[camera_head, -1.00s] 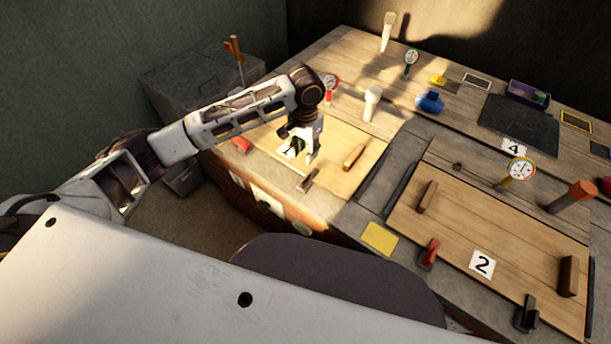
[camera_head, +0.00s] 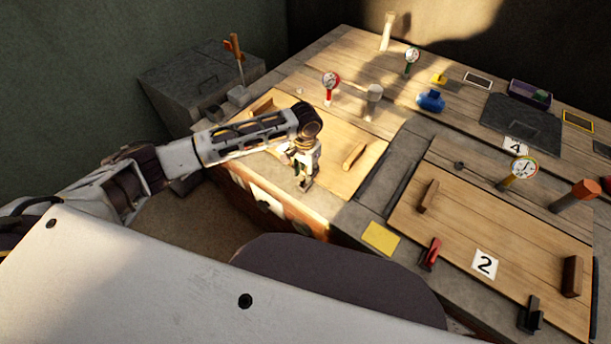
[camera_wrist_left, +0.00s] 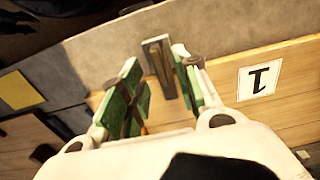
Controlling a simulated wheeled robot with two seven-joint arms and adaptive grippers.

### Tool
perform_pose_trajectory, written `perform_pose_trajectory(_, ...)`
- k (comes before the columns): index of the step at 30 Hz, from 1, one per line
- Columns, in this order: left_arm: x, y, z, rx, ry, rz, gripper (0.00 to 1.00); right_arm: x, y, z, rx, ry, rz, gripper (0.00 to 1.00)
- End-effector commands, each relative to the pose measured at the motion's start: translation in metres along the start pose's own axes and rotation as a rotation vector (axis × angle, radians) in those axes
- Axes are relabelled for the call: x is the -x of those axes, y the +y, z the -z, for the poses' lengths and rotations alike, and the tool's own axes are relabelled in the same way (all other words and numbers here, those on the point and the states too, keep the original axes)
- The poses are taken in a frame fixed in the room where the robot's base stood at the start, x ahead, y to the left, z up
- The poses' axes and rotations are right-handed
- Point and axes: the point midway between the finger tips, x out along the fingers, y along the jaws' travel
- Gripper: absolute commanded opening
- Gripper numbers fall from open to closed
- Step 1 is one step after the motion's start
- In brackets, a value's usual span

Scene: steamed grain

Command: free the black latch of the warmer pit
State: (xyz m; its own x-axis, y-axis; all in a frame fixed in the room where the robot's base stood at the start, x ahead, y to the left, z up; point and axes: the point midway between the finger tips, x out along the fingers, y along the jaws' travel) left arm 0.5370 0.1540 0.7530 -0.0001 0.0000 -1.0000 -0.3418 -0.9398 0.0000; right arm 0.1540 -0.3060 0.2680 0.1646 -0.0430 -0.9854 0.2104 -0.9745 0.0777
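A dark upright latch (camera_wrist_left: 158,68) stands at the front edge of the wooden lid marked 1 (camera_head: 338,140). In the head view my left gripper (camera_head: 304,182) is over this latch and mostly hides it. In the left wrist view the green-padded fingers are apart, with the latch showing between and beyond their tips; I cannot tell whether they touch it. A second black latch (camera_head: 529,316) stands at the front right of the lid marked 2 (camera_head: 500,228), with a red latch (camera_head: 430,254) at its front left. My right gripper is not in view.
Gauges stand behind the lids: one red (camera_head: 331,84), one green (camera_head: 411,60), one yellow (camera_head: 522,172). Lid 1 has a wooden handle (camera_head: 354,156) near my gripper. A yellow square (camera_head: 381,237) lies on the stone rim. A grey box (camera_head: 200,80) stands at the left.

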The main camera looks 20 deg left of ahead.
Motion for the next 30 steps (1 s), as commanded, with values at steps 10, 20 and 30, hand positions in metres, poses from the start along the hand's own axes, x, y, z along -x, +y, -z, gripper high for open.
perform_pose_trajectory(10,-0.026,0.000,0.000,0.000,0.000,0.001,0.32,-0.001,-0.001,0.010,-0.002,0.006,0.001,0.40)
perform_pose_trajectory(20,-0.027,0.000,0.000,0.000,0.000,0.001,0.31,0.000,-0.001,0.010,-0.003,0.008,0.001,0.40)
perform_pose_trajectory(30,-0.027,0.000,0.000,0.000,0.000,0.001,0.00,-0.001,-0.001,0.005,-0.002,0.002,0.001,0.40)
